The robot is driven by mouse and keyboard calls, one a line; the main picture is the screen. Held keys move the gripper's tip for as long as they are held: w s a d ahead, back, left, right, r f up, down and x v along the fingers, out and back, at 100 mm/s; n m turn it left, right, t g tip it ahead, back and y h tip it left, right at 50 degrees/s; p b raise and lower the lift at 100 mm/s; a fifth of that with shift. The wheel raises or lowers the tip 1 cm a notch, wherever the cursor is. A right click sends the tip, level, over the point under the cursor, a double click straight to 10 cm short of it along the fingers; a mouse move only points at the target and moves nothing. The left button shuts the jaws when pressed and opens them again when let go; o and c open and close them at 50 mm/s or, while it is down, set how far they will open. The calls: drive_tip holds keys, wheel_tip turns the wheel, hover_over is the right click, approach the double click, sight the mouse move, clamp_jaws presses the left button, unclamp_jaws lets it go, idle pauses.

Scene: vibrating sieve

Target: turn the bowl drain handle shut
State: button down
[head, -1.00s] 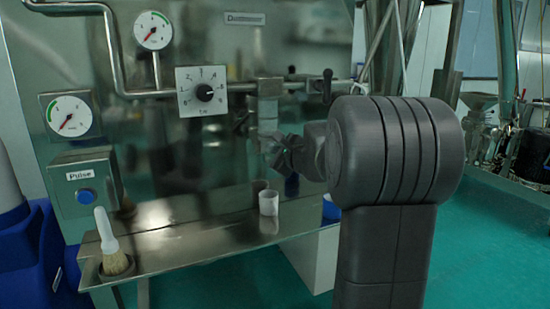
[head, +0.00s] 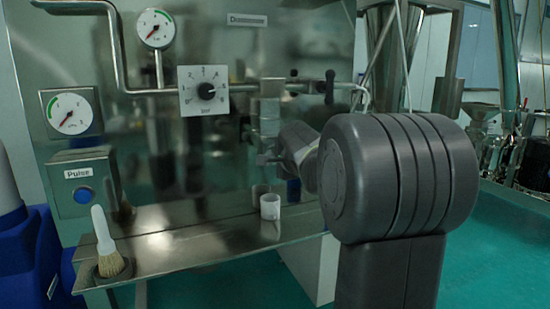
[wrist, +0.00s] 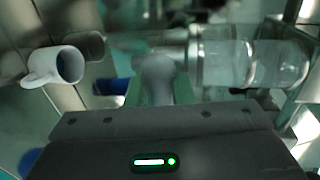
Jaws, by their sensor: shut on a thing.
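The bowl drain handle (wrist: 158,76) looks like the grey rounded piece in the middle of the wrist view, beside the end of a clear cylindrical bowl (wrist: 245,63). My gripper (wrist: 157,98) is shut on it; its fingertips are dark and partly hard to make out. In the head view the bowl (head: 269,108) hangs upright on the steel panel. My gripper (head: 268,160) reaches in from the right at its lower end. The handle is too small and covered to make out there.
A white cup (head: 270,207) stands on the steel shelf (head: 200,240) just below my gripper; it also shows in the wrist view (wrist: 58,66). A brush (head: 107,245) stands at the shelf's left. A dial (head: 206,91) and gauges are on the panel. A black lever (head: 329,84) is at the upper right.

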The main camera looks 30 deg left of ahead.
drive_tip(key=shift+f, duration=0.1)
idle(0.4)
drive_tip(key=c, duration=1.3)
unclamp_jaws()
drive_tip(key=shift+s+d, duration=0.1)
drive_tip(key=b+v, duration=0.1)
drive_tip(key=v, duration=1.2)
drive_tip(key=shift+s+d+r+b, duration=0.15)
drive_tip(key=shift+s+r+b, duration=0.1)
drive_tip(key=shift+b, duration=0.1)
drive_tip(key=p+x, duration=0.1)
drive_tip(key=x, duration=1.3)
drive_tip(key=shift+d+f+p, duration=0.1)
drive_tip(key=shift+d+p, duration=0.05)
drive_tip(key=shift+p, duration=0.2)
